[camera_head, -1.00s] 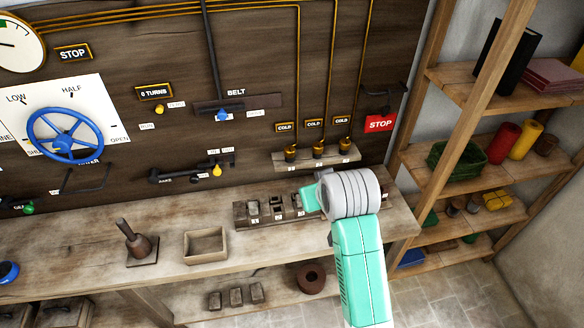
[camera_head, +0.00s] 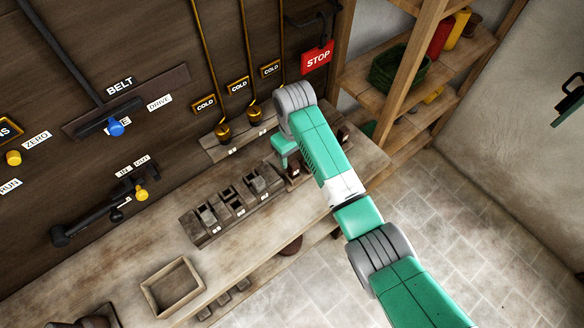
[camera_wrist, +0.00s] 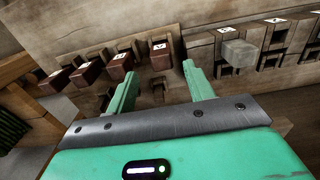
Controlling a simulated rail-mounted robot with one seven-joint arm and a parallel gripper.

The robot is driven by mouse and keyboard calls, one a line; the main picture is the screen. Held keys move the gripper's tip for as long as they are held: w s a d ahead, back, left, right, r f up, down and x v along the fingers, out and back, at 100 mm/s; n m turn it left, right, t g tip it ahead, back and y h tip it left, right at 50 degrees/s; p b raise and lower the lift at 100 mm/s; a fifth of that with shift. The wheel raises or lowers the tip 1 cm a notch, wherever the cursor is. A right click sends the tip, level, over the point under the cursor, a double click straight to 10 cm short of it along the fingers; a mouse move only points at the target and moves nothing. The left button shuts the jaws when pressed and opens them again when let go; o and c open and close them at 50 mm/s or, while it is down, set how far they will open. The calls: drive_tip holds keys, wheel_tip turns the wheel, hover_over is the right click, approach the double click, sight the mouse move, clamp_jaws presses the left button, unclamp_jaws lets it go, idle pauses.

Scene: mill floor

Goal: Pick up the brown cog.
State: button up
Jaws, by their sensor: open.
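A round dark brown thing (camera_head: 291,245), possibly the brown cog, shows on the lower shelf under the bench. The bench edge hides part of it, and I cannot make out teeth. My gripper (camera_head: 284,158) is over the bench near its right end, apart from that thing. In the wrist view my gripper (camera_wrist: 160,72) is open, with two green fingers apart and nothing held. A brown block (camera_wrist: 160,58) with a white tag lies beyond the gap between the fingertips. No cog can be made out in the wrist view.
A slotted rack (camera_head: 231,208) with grey blocks stands on the bench, left of my gripper. More tagged brown blocks (camera_wrist: 88,73) project in a row. An open wooden box (camera_head: 172,288) sits further left. A wall ledge (camera_head: 217,146) with brass fittings is behind. Shelves (camera_head: 372,98) stand at right.

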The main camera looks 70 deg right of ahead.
sight(293, 163)
wheel_tip(293, 163, down, 5)
drive_tip(key=shift+a, duration=0.1)
drive_tip(key=c, duration=1)
drive_tip(key=shift+c, duration=0.2)
drive_tip(key=shift+r, duration=0.1)
